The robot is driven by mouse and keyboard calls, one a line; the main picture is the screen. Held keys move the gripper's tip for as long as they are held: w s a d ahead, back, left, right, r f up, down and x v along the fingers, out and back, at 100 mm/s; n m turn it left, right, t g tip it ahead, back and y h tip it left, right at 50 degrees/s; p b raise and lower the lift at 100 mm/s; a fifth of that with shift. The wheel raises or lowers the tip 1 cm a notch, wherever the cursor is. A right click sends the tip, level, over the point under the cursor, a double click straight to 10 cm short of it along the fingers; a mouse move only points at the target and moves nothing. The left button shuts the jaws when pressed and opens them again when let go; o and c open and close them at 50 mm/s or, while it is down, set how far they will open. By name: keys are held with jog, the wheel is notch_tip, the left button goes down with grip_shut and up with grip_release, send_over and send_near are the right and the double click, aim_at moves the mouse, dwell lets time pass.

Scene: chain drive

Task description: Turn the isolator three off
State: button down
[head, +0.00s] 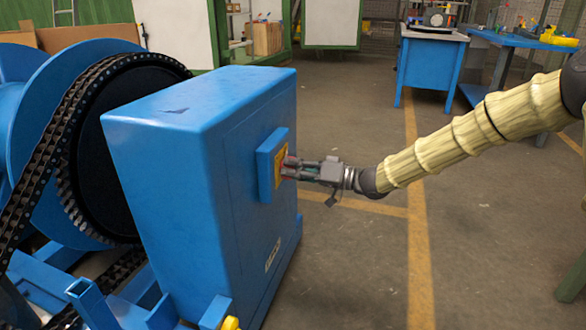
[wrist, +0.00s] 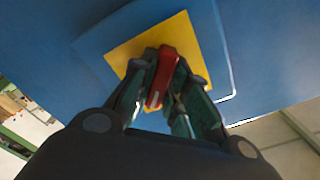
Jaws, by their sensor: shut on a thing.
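The isolator is a red handle (wrist: 162,75) on a yellow plate (wrist: 192,42), fixed to a blue box on the side of the blue cabinet (head: 240,215). In the wrist view the handle points nearly straight up and down, with a slight tilt. My gripper (wrist: 160,95) is shut on the red handle, with one finger on each side of it. In the head view my gripper (head: 290,170) reaches the yellow plate (head: 281,166) from the right, and the fingers mostly hide the handle there. No marking for on or off is readable.
A large black chain (head: 62,125) and sprocket stand left of the cabinet. A blue workbench (head: 428,75) stands at the back right, with another blue table (head: 520,40) beside it. The floor right of the cabinet is clear, with yellow lines.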

jog(key=shift+r+p, duration=0.15)
jog(key=shift+p, duration=0.15)
jog(key=n+p, duration=0.3)
jog(key=shift+r, duration=0.1)
jog(key=n+p, duration=0.4)
jog(key=n, duration=0.1)
jog(key=shift+n, duration=0.3)
jog(key=n, duration=0.3)
jog(key=n+p, duration=0.1)
jog(key=shift+f+n, duration=0.25)
jog(key=shift+n, duration=0.05)
jog(key=n, duration=0.4)
jog(key=shift+n, duration=0.3)
jog(key=c, duration=1.4)
grip_release()
